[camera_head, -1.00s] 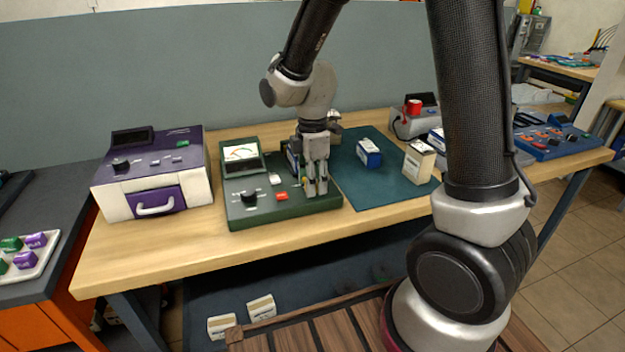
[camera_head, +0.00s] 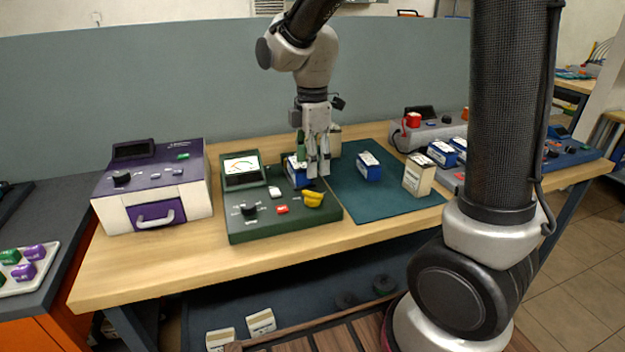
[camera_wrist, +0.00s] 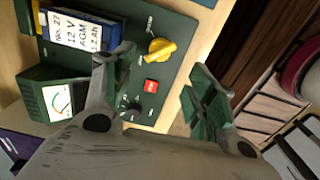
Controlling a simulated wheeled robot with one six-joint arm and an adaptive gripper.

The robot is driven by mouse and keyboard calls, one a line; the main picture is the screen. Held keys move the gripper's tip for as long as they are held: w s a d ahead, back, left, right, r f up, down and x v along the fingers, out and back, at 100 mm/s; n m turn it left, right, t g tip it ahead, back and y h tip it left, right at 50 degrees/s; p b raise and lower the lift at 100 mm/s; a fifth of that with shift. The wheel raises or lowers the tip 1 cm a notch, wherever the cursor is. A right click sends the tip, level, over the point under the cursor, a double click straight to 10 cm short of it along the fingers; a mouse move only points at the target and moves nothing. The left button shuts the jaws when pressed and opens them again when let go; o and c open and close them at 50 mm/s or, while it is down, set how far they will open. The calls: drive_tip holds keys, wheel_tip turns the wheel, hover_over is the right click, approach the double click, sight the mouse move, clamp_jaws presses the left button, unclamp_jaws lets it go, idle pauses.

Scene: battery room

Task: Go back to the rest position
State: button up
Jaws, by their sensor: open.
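My gripper (camera_head: 318,168) is open and empty above the back right part of the green tester (camera_head: 285,225). In the wrist view my gripper (camera_wrist: 160,80) has its two fingers spread apart with nothing between them. The tester carries a dial meter (camera_head: 242,166), a black knob (camera_head: 249,208), a red button (camera_head: 282,209) and a yellow knob (camera_head: 313,199). A blue and white battery (camera_head: 296,170) stands at the tester's back, partly hidden by a finger. In the wrist view the battery (camera_wrist: 85,35) reads No. 27, 12 V AGM.
A purple and white device (camera_head: 152,190) stands left. A teal mat (camera_head: 385,205) at right holds a blue battery (camera_head: 369,167) and a cream battery (camera_head: 418,175). A grey charger (camera_head: 428,130) with more batteries is behind. Space above the bench's front edge is free.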

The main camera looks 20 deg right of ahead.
wheel_tip(320, 180, up, 3)
drive_tip(key=shift+f, duration=0.15)
idle(0.4)
drive_tip(key=s+d+r+m+t, duration=0.2)
drive_tip(key=s+d+r+m, duration=0.1)
drive_tip(key=s+d+m, duration=0.4)
drive_tip(key=s+d+r+m+t, duration=0.2)
drive_tip(key=s+d+r+m, duration=0.2)
drive_tip(key=s+d+m, duration=0.3)
drive_tip(key=shift+s+d+m, duration=0.4)
drive_tip(key=shift+s+m, duration=1.7)
drive_tip(key=shift+s, duration=0.4)
